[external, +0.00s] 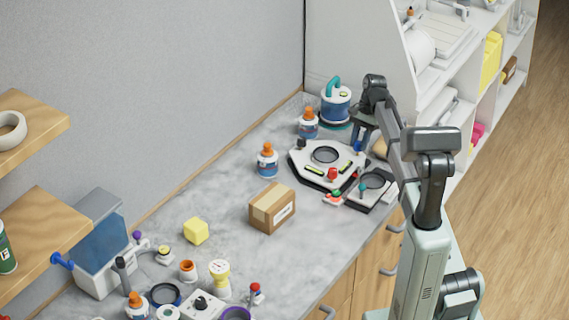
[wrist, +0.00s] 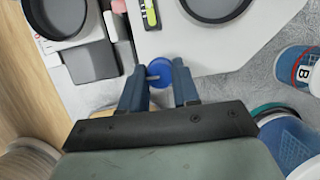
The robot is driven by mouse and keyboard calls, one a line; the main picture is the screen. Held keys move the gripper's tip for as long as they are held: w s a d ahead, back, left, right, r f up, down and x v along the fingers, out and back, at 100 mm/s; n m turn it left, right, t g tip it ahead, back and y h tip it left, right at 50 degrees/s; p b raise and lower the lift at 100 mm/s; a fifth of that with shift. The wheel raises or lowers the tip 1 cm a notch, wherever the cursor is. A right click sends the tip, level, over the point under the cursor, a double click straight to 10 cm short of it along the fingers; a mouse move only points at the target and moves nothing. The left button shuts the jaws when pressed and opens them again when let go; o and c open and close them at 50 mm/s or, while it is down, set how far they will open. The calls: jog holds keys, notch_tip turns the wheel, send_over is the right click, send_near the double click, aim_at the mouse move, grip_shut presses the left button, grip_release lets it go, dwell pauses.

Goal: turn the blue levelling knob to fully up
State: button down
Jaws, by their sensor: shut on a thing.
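The blue levelling knob (wrist: 159,72) sits at the edge of a pale, many-sided plate (wrist: 170,45) in the wrist view. A pale mark shows on the knob, pointing to the left. My gripper (wrist: 160,85) comes down around the knob, with one finger at each side, and is shut on it. In the external view my gripper (external: 359,143) is at the far right corner of the plate (external: 305,160), and the blue knob (external: 358,146) shows only in part beneath it. The plate has a dark ring, yellow-green bubble levels and a red knob (external: 332,174).
A second small device with a dark ring (external: 373,180) stands close by on the right. Orange-capped bottles (external: 267,160) and a blue-and-white canister (external: 336,103) stand to the left and behind. A cardboard box (external: 272,209) and yellow cube (external: 196,231) are nearer.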

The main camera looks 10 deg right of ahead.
jog(key=shift+a, duration=0.1)
jog(key=c, duration=0.8)
grip_release()
jog(key=shift+w+r, duration=0.15)
jog(key=shift+r, duration=0.2)
jog(key=w+d, duration=0.2)
jog(key=d, duration=0.1)
jog(key=w+d, duration=0.5)
jog(key=d, duration=0.2)
jog(key=shift+w+r, duration=0.15)
jog(key=shift+w, duration=0.05)
jog(key=shift+a, duration=0.1)
